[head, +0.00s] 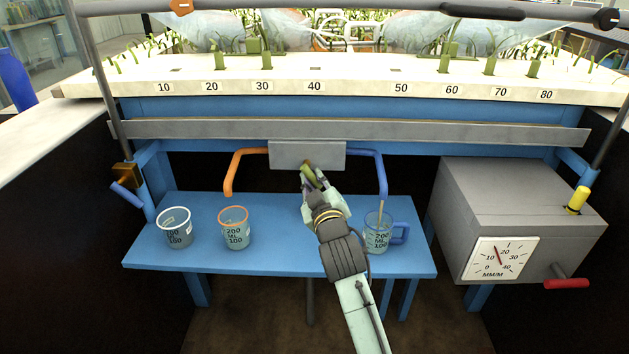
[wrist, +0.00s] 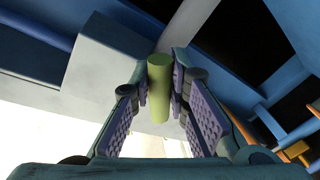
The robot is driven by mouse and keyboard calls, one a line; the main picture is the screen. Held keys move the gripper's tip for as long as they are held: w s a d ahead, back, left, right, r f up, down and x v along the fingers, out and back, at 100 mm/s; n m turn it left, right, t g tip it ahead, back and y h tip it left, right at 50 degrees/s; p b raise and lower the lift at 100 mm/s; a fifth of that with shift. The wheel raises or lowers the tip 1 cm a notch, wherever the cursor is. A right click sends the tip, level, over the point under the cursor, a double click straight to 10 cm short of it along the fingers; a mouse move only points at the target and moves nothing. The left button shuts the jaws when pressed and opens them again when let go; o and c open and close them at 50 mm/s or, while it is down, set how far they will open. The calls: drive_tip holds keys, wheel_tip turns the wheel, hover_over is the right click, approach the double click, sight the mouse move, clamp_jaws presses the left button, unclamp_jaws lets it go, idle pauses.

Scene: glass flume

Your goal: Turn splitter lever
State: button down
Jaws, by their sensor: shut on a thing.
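The splitter is a grey box (head: 285,154) under the long grey gutter. An orange pipe (head: 231,168) leaves it on the left and a blue pipe (head: 381,168) on the right. The splitter lever shows in the wrist view as a yellow-green cylinder (wrist: 160,85) between the finger pads. My gripper (head: 311,181) is at the front of the splitter box, shut on the lever; it also shows in the wrist view (wrist: 160,97). My gripper hides much of the lever in the head view, so its angle is hard to tell there.
On the blue table (head: 285,255) stand a white-rimmed cup (head: 175,230), an orange-rimmed cup (head: 234,232) and a blue-handled jug (head: 377,236) with a stick in it. A grey dial box (head: 515,210) with a red handle (head: 567,284) stands right. The planted flume bed (head: 340,89) is above.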

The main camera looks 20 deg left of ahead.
drive_tip(key=shift+f, duration=0.1)
idle(0.3)
drive_tip(key=m, duration=0.1)
drive_tip(key=m+b, duration=0.1)
drive_tip(key=shift+s+a+f+m+t, duration=0.1)
drive_tip(key=shift+a+f+m+t, duration=0.1)
drive_tip(key=shift+a+m+t, duration=0.15)
drive_tip(key=shift+s+a+m+t+p, duration=0.1)
drive_tip(key=shift+a+m+t+p, duration=0.15)
drive_tip(key=shift+m, duration=0.85)
drive_tip(key=shift+s+a+m+t+p, duration=0.1)
drive_tip(key=shift+a+m+t, duration=0.15)
drive_tip(key=shift+m, duration=0.8)
drive_tip(key=c, duration=1.8)
unclamp_jaws()
drive_tip(key=v, duration=1.2)
